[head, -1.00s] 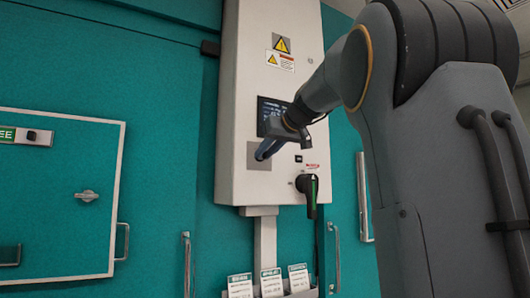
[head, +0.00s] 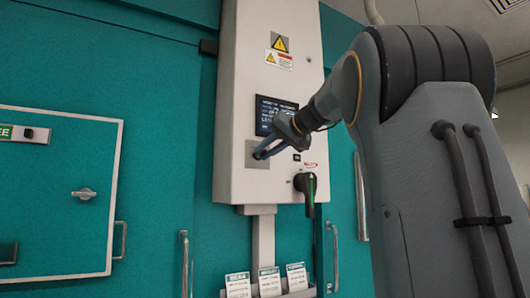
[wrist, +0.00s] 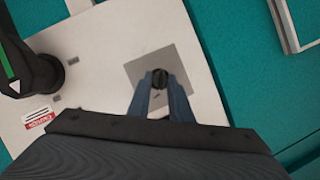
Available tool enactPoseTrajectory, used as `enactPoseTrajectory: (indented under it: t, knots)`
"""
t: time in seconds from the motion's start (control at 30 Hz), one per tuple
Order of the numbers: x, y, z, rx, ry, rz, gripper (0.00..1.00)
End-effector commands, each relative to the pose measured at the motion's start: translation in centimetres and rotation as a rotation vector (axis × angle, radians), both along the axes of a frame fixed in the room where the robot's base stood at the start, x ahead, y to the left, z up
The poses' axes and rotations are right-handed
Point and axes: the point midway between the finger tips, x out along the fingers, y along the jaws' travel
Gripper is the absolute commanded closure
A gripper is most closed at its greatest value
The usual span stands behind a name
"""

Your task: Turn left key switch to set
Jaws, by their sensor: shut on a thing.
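The key switch (wrist: 159,77) is a small round black knob on a grey square plate (wrist: 179,60) on the white control box. In the wrist view my gripper (wrist: 159,83) has its two blue fingers shut on the knob, one on each side. In the head view my gripper (head: 261,154) reaches in from the right at the grey plate (head: 250,147), below the dark screen. The knob itself is hidden there behind the fingers. I cannot read which mark the key switch points to.
The white control box (head: 235,100) hangs on a teal wall. A dark screen (head: 270,112) is just above my gripper. A black rotary handle with a green stripe (head: 308,190) sits at the lower right. Label cards (head: 268,282) stand below. A metal door handle (head: 184,262) is at left.

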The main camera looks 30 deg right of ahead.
Motion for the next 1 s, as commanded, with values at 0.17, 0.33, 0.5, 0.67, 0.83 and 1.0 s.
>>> enactPoseTrajectory:
  t: [0.17, 0.33, 0.5, 0.67, 0.83, 1.0]
  knots:
    - [0.0, -0.1, 0.0, 0.001, 0.0, -0.002, 1.0]
    - [0.0, -0.1, 0.0, 0.001, 0.0, -0.002, 0.76]
    - [0.0, 0.0, 0.0, 0.001, 0.0, -0.002, 0.76]
    - [-0.2, -0.1, 0.1, 0.0, -0.001, -0.001, 0.76]
    - [-2.0, -0.6, 0.7, -0.001, -0.002, -0.003, 0.76]
    - [-4.6, -1.3, 1.6, 0.0, -0.002, -0.005, 0.76]
